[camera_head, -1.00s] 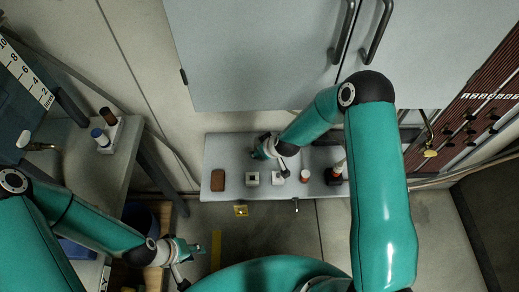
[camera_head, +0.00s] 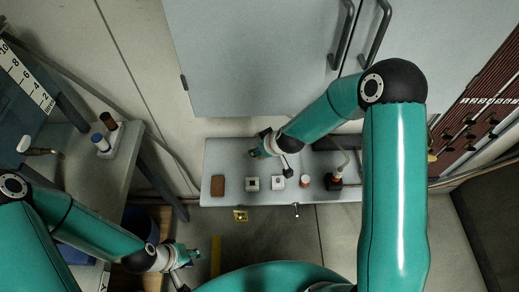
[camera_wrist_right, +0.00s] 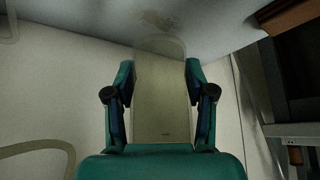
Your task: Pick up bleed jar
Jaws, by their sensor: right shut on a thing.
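In the right wrist view, a pale, see-through jar (camera_wrist_right: 162,95) with a rounded end stands between the two teal fingers of my right gripper (camera_wrist_right: 161,85). The fingers are shut on its sides. In the head view, my right gripper (camera_head: 261,146) is over the left half of the grey bench near its back edge; I cannot make out the jar there. My left gripper (camera_head: 188,258) is low at the left, apart from the bench and empty as far as I see. Its finger opening is too small to judge.
The bench (camera_head: 230,160) carries a brown block (camera_head: 217,186), two small white blocks, an orange-white cylinder (camera_head: 305,181) and a dark-based bottle (camera_head: 335,182). A grey cabinet (camera_head: 260,60) stands behind. A side table (camera_head: 90,180) at left holds a rack with two bottles.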

